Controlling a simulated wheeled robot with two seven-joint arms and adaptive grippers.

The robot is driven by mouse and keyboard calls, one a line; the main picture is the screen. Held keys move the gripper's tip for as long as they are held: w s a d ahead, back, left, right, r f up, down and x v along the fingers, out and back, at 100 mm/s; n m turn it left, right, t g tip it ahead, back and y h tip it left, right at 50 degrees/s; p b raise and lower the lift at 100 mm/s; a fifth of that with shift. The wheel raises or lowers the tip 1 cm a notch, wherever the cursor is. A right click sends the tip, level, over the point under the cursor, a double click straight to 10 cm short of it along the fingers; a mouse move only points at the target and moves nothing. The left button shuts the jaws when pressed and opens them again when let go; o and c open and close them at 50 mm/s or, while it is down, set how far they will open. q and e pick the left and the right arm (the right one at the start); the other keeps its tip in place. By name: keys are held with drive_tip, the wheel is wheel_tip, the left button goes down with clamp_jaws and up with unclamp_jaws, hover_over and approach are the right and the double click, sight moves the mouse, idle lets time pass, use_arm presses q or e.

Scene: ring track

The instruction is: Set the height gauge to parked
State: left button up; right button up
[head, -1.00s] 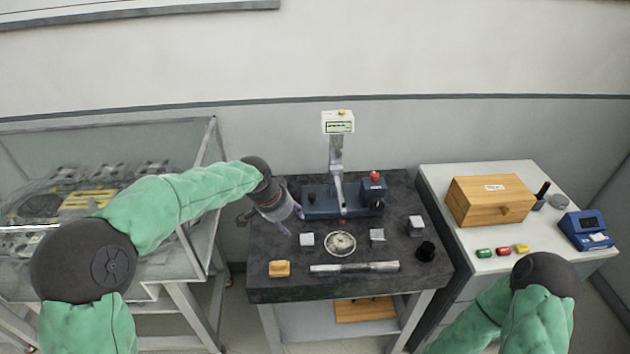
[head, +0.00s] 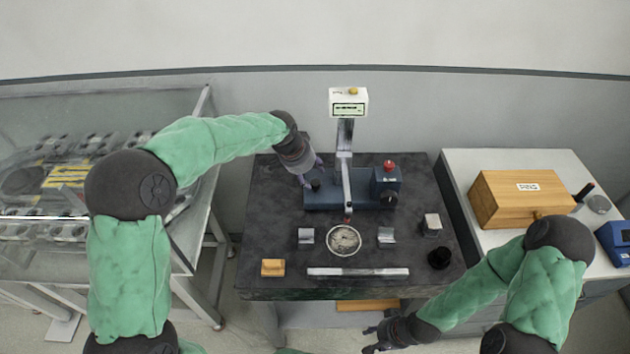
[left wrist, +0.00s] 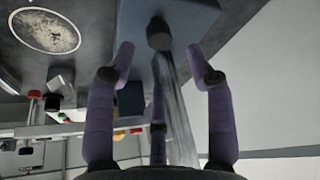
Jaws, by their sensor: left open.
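The height gauge has a blue base (head: 338,197) on the dark granite plate, a grey column (head: 344,150) and a white display head (head: 348,102). A red knob (head: 389,166) and a black knob (head: 389,197) are on the base's right block. A thin arm with a red tip (head: 347,219) reaches down over a round dial. My left gripper (head: 316,175) is open at the base's left end. In the left wrist view its purple fingers (left wrist: 160,65) spread on either side below a black knob (left wrist: 158,35), apparently not gripping it. My right gripper (head: 372,338) hangs low before the plate; its jaws are unclear.
On the granite plate (head: 270,220) lie the round dial (head: 343,240), a long bar (head: 357,272), a yellow block (head: 272,267), small metal blocks and a black cup (head: 439,259). A wooden box (head: 520,197) stands on the right cabinet. A glass case is at left.

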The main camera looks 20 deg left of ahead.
sight(316, 182)
use_arm(q)
drive_tip(key=b+x, duration=0.1)
drive_tip(key=x, duration=0.5)
drive_tip(key=shift+r, duration=0.1)
